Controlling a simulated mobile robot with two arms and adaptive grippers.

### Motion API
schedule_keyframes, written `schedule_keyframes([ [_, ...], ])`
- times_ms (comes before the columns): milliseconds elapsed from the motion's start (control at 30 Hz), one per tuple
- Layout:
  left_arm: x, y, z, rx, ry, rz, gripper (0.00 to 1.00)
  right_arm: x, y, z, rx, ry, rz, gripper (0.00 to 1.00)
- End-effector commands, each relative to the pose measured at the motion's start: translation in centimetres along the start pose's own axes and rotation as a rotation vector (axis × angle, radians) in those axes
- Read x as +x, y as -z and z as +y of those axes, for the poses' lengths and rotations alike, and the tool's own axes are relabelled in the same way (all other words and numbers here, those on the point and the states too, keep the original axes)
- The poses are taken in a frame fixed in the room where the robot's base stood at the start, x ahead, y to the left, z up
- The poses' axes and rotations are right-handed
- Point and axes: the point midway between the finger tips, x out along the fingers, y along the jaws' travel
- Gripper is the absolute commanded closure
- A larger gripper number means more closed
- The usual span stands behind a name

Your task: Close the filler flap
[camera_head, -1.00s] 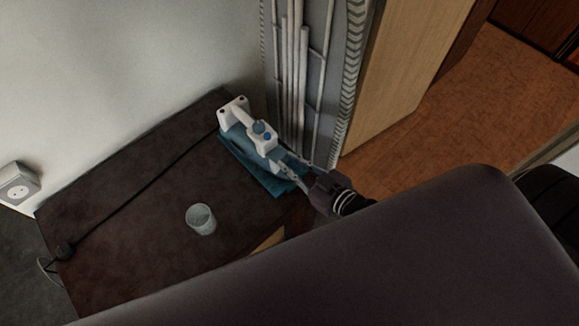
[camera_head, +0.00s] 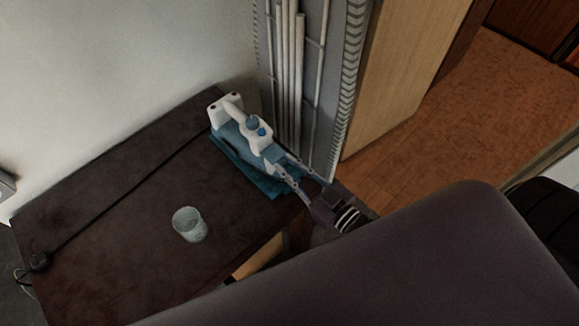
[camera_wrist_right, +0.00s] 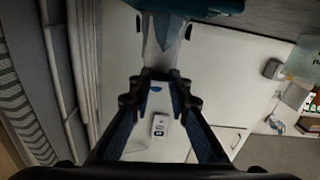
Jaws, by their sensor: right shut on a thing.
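A blue and white steam iron (camera_head: 248,140) rests on a flat teal piece (camera_head: 232,168) near the back corner of the dark tabletop. My right gripper (camera_head: 283,166) reaches in from the lower right, with its two fingers on either side of the iron's front end. In the right wrist view, the fingers of my right gripper (camera_wrist_right: 160,90) are apart with a pale part of the iron (camera_wrist_right: 158,45) between them. The filler flap cannot be told apart clearly at this size. My left gripper is not in view.
A clear glass (camera_head: 189,224) stands on the dark tabletop (camera_head: 110,220), left of my arm. A black cord crosses the table to a plug (camera_head: 40,261). White vertical pipes (camera_head: 291,75) and a wooden panel (camera_head: 400,70) rise close behind and right of the iron.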

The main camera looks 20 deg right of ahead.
Motion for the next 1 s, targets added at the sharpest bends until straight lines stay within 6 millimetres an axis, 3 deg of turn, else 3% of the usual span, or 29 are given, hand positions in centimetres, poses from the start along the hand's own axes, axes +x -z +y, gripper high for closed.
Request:
schedule_keyframes([
  [167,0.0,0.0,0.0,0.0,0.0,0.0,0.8,0.0,0.0,0.0,0.0,0.0,-0.001,1.0],
  [200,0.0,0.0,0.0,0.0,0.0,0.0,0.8,0.0,0.0,0.0,0.0,0.0,-0.001,0.79],
  [333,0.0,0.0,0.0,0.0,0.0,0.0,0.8,0.0,0.0,0.0,0.0,0.0,-0.001,0.65],
  [733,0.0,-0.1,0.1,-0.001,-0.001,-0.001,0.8,-0.8,-0.1,0.0,0.0,0.0,-0.003,0.65],
  [1000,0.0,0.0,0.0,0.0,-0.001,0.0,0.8,-5.4,-0.2,-0.1,0.001,0.001,-0.007,0.65],
])
